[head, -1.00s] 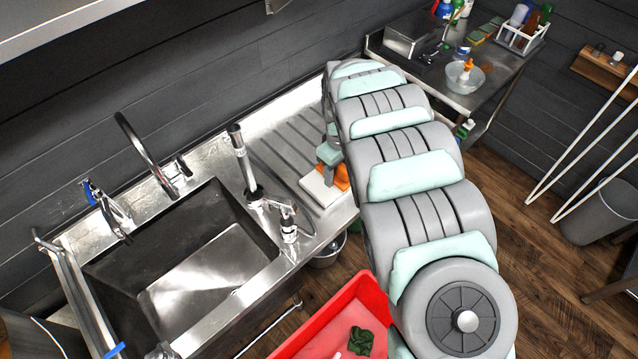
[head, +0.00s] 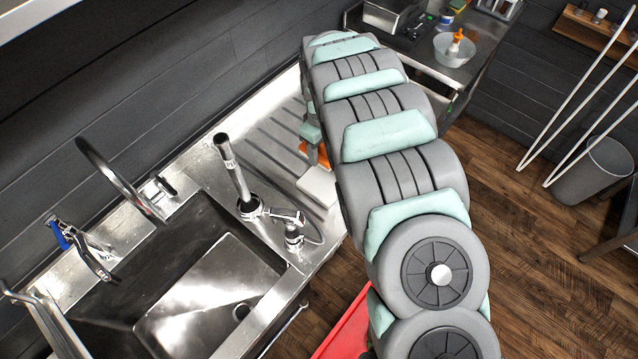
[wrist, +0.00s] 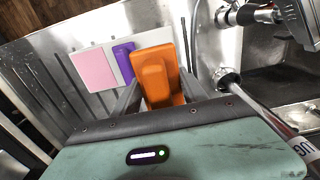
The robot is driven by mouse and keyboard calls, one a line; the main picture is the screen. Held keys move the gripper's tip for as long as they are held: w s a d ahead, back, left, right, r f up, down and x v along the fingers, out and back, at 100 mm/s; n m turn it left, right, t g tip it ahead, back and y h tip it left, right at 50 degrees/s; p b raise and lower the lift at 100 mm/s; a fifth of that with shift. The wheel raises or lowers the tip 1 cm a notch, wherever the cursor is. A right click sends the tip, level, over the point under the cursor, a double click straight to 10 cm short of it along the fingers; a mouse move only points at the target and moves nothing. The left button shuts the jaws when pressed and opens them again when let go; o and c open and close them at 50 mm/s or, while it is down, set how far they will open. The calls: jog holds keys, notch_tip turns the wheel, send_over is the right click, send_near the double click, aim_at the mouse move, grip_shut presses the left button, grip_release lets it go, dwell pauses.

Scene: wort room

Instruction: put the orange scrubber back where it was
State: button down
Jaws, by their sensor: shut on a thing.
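My gripper (wrist: 158,92) is shut on the orange scrubber (wrist: 157,72), which fills the space between its fingers in the wrist view. In the head view the scrubber (head: 322,154) shows as a small orange patch under my gripper, partly hidden by my arm. A white tray (head: 318,188) lies on the drainboard just below it in the picture. The wrist view shows this tray (wrist: 135,39) behind the scrubber, with a pink pad (wrist: 93,70) and a purple item (wrist: 124,60) on it. I cannot tell whether the scrubber touches the tray.
The ribbed drainboard (head: 270,140) surrounds the tray. A tap post with a spray handle (head: 240,175) stands close on the left, beside the sink basin (head: 205,290). A side table with a bowl (head: 455,50) is at the back right. A red bin (head: 345,325) is below.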

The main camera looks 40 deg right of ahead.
aim_at(321, 157)
notch_tip(321, 157, down, 10)
jog(key=shift+a+p, duration=0.1)
jog(key=shift+p, duration=0.8)
jog(key=shift+w+f, duration=0.1)
jog(key=shift+f, duration=2.5)
jog(key=shift+f, duration=0.2)
jog(key=c, duration=0.6)
grip_release()
jog(key=shift+r, duration=0.1)
jog(key=shift+r, duration=1.55)
jog(key=shift+r+b, duration=0.6)
jog(key=shift+r, duration=4)
